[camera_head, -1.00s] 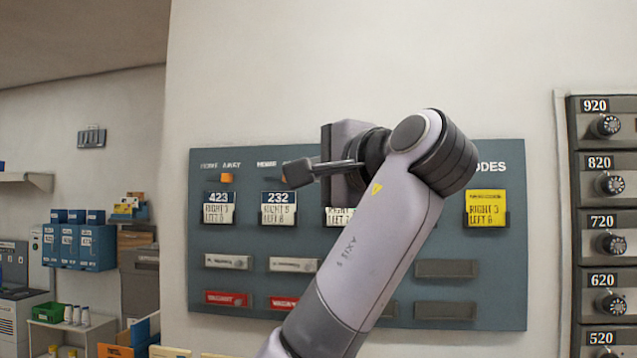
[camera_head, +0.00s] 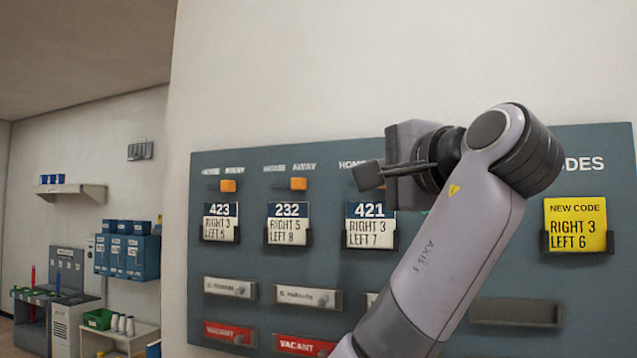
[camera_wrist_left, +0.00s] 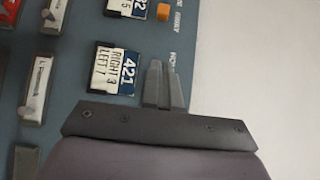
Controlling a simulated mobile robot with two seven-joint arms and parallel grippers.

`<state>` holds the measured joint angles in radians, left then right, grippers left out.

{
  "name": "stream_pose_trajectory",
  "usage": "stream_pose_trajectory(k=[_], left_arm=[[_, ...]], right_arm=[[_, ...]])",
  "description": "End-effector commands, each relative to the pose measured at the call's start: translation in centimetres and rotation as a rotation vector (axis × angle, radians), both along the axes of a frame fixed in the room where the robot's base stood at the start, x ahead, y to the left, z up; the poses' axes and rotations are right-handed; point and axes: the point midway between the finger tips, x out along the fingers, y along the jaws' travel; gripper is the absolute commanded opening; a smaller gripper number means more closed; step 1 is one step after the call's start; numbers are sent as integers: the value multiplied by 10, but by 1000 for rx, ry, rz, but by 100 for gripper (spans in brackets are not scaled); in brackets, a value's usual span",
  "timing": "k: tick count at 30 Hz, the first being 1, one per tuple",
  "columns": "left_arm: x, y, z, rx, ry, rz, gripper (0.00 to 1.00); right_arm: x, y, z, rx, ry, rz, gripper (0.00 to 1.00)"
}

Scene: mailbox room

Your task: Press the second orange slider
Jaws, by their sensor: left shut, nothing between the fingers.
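The blue-grey panel (camera_head: 450,255) has a row of orange sliders under HOME/AWAY labels. The first orange slider (camera_head: 228,185) is above card 423. The second orange slider (camera_head: 298,184) is above card 232 (camera_head: 288,222), on the AWAY side, and is fully visible. It also shows at the top of the left wrist view (camera_wrist_left: 163,12). The third slider, above card 421 (camera_head: 370,224), is mostly hidden behind my gripper. My left gripper (camera_head: 368,177) is shut and empty in front of that third place, right of the second slider. Its fingers (camera_wrist_left: 155,68) show beside card 421. My right gripper is out of view.
A yellow new-code card (camera_head: 577,225) is at the panel's right. Name plates (camera_head: 308,297) and red vacant plates (camera_head: 304,345) lie below the cards. Shelves with blue boxes (camera_head: 128,250) stand far left. The wall above the panel is bare.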

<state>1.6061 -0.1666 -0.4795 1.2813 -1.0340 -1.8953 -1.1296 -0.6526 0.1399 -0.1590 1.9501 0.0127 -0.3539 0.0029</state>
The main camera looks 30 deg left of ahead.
Motion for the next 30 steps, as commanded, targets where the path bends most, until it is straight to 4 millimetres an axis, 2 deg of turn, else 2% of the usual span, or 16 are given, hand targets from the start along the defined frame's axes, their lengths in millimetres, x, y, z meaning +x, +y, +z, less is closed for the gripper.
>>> stream_pose_trajectory(k=[5,8,20,25,30], left_arm=[[3,5,0,-1,2,2,0],[10,16,1,-1,3,2,0],[52,87,2,-2,3,4,0],[47,110,1,-1,-1,2,0],[44,123,0,0,1,1,0]], right_arm=[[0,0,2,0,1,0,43],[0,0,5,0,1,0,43],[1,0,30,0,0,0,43],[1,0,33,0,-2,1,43],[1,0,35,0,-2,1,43]])
